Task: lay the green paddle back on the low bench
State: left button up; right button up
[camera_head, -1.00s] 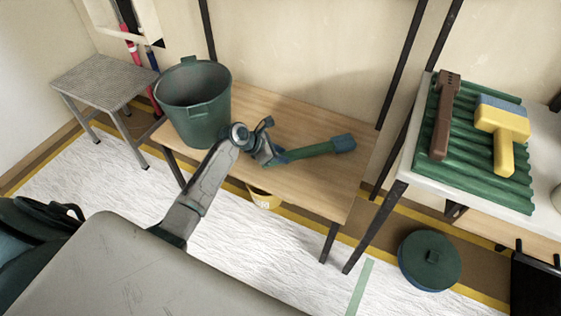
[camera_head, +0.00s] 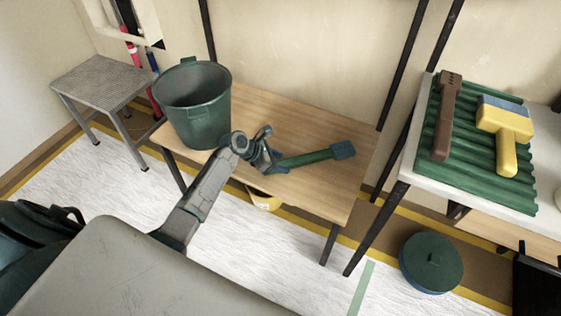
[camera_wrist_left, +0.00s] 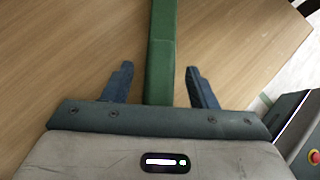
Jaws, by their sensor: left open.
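My left gripper (camera_head: 277,163) is at the paddle's left end, low over the bench. In the left wrist view, the two fingers of my left gripper (camera_wrist_left: 158,82) stand apart, with the green paddle (camera_wrist_left: 160,55) running between them and a gap on each side. The paddle's near end is hidden by the gripper. My right gripper is not in view.
A green bucket (camera_head: 193,108) stands on the bench, left of my gripper. A white table (camera_head: 411,167) at right holds a green ribbed tray (camera_head: 465,165) with a brown tool and a yellow brush. A round green lidded tin (camera_head: 431,262) is on the floor.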

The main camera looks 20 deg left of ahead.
pick_arm(q)
jog(key=p+v, duration=0.2)
jog(key=v, duration=0.9)
jog(key=s+d+f+m+g+y, duration=0.15)
jog(key=s+d+m, duration=0.25)
jog(key=s+m, duration=0.4)
jog(key=s+d+f+m+y, duration=0.1)
jog(key=s+d+f+m, duration=0.1)
jog(key=s+d+m, duration=0.45)
jog(key=s+a+r+m+y, duration=0.1)
jog(key=s+r+m+y, duration=0.1)
jog(key=s+m, duration=0.4)
jog(key=s+a+r+m+y, duration=0.1)
jog(key=s+r+m+y, duration=0.1)
jog(key=s+r+m, duration=0.2)
jog(key=s+m, duration=0.3)
jog(key=s, duration=0.2)
jog(key=shift+s+r, duration=0.2)
jog(key=shift+s, duration=0.2)
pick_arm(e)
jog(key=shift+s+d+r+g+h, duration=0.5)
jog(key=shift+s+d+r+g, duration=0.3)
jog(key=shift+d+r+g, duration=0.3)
pick_arm(q)
jog(key=shift+a+t, duration=0.15)
jog(key=shift+t, duration=0.1)
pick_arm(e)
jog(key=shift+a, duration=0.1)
